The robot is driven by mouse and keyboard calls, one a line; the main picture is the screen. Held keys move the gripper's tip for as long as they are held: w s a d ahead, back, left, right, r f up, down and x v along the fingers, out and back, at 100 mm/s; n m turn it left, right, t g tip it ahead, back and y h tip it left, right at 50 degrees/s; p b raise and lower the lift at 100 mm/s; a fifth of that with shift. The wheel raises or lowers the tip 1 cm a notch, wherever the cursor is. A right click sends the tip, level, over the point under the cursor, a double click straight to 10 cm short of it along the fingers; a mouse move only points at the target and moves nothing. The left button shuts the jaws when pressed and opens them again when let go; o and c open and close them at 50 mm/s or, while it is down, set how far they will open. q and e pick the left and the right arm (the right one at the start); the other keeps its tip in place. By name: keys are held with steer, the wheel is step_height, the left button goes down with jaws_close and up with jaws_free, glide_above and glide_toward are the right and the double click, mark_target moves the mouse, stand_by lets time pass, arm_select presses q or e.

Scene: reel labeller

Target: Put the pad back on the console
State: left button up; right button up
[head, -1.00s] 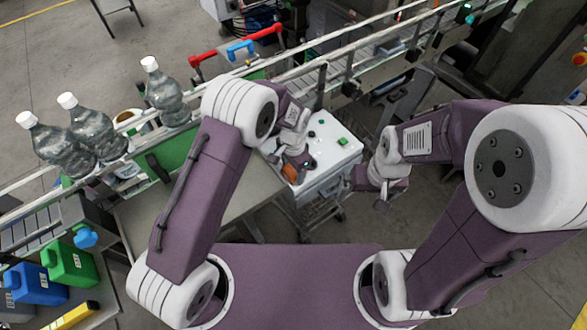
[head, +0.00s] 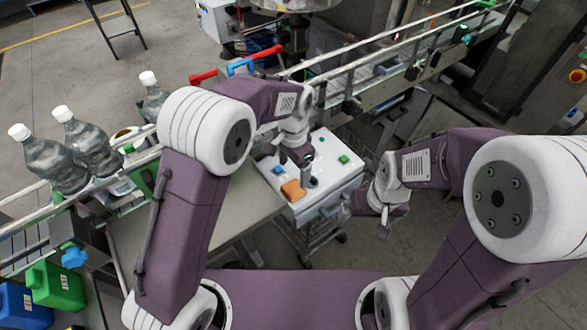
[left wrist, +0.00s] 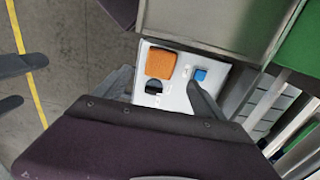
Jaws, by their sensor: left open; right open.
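The orange pad (head: 293,190) lies on the white top of the console (head: 325,197), near its front left edge. It also shows in the left wrist view (left wrist: 161,64), with a blue button (left wrist: 200,74) beside it and a dark patch just below it. My left gripper (head: 296,168) is open and empty above the console, just behind the pad in the head view. My right gripper (head: 384,212) is open and empty to the right of the console.
A green button (head: 343,159) sits on the console top. The conveyor rail (head: 380,62) runs behind, with clear bottles (head: 90,145) at the left. A grey table (head: 245,207) adjoins the console. Green and blue jugs (head: 55,285) stand at the lower left.

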arm_select(q)
steer(key=shift+r, duration=0.9)
